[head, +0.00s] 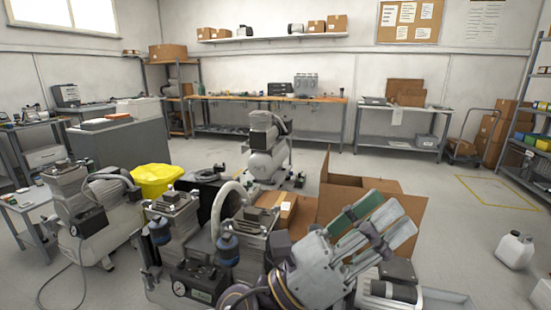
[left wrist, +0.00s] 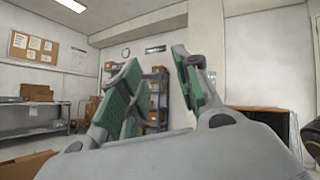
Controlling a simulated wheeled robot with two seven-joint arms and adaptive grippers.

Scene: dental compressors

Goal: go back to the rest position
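My left gripper (head: 388,216) is raised in the lower middle of the head view, in front of an open cardboard box (head: 345,197). Its green-padded fingers point up and to the right. In the left wrist view the fingers (left wrist: 158,65) stand apart with nothing between them, so it is open and empty. My right gripper is not in view.
A twin-head compressor with a gauge (head: 200,285) stands close in front, left of my gripper. A white canister (head: 514,251) stands on the right floor. The floor around it is clear.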

